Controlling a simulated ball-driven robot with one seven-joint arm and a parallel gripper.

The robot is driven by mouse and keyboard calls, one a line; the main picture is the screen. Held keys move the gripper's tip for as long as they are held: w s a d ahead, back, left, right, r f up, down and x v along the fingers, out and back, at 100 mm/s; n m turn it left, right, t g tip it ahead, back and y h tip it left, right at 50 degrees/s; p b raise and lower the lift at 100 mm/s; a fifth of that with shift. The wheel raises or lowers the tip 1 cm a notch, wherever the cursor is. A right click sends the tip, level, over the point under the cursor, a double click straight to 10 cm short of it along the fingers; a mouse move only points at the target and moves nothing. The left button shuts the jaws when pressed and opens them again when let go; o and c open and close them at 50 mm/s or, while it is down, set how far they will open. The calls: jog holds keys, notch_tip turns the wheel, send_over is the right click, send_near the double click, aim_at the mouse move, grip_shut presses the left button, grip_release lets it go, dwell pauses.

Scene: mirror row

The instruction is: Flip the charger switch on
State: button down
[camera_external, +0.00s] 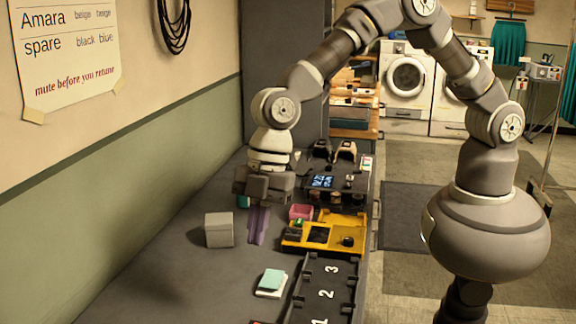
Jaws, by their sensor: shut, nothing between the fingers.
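My gripper (257,238) points down over the grey table, left of the yellow unit. Its slim purplish fingers look closed together, with nothing seen between them. A black device (350,183) with a lit blue display stands behind and to the right of my gripper. A yellow unit (293,240) with dark panels and a black knob lies in front of that device. I cannot tell which of these is the charger. No switch can be made out clearly, nor its position.
A grey box (219,230) stands close left of my gripper. A pink container (301,212) sits right of it. A black tray numbered 1, 2, 3 (300,290) and a teal-topped stack (271,281) lie in front. The table's left part (160,275) is clear.

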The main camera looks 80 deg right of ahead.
aim_at(257, 323)
jog(key=shift+s+a+f+n+g, duration=0.2)
jog(key=shift+s+f, duration=0.2)
jog(key=shift+f, duration=0.15)
jog(key=shift+s+a+f+n+g, duration=0.1)
jog(key=shift+s+a+f, duration=0.1)
jog(key=shift+s+f, duration=0.25)
jog(key=shift+w+f, duration=0.1)
jog(key=shift+w, duration=0.05)
jog(key=b+x, duration=0.1)
jog(key=x, duration=0.3)
jog(key=b+x, duration=0.1)
jog(key=x, duration=0.3)
jog(key=d+b+x, duration=0.1)
jog(key=b+x, duration=0.1)
jog(key=x, duration=0.2)
jog(key=shift+w+a+f, duration=0.15)
jog(key=shift+f, duration=0.25)
jog(key=shift+w+f, duration=0.1)
jog(key=shift+f, duration=0.45)
